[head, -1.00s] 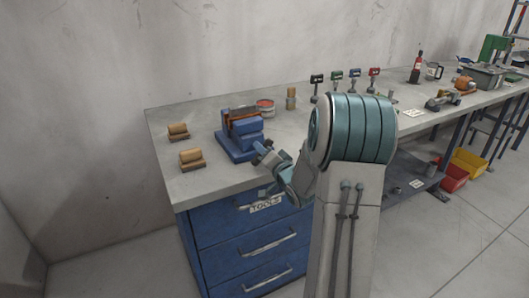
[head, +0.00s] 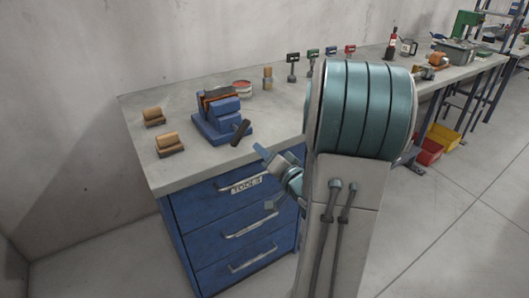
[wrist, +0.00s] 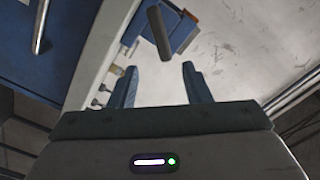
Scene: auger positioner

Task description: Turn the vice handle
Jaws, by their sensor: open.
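The blue vice (head: 222,117), with a rust-brown part between its jaws, stands on the workbench near its front left. Its dark handle (head: 240,132) is a short bar on the vice's near right side, leaning in the head view. In the wrist view the handle (wrist: 158,32) stands out against the blue vice body (wrist: 181,24), just beyond the fingertips and roughly centred between them. My gripper (head: 266,179) is open and empty, in front of the bench edge and apart from the handle. Both its fingers show in the wrist view (wrist: 160,68).
The grey workbench (head: 185,178) has a blue drawer cabinet (head: 235,226) below, close to my gripper. Two wooden blocks (head: 168,144) lie left of the vice. My arm hides part of the bench.

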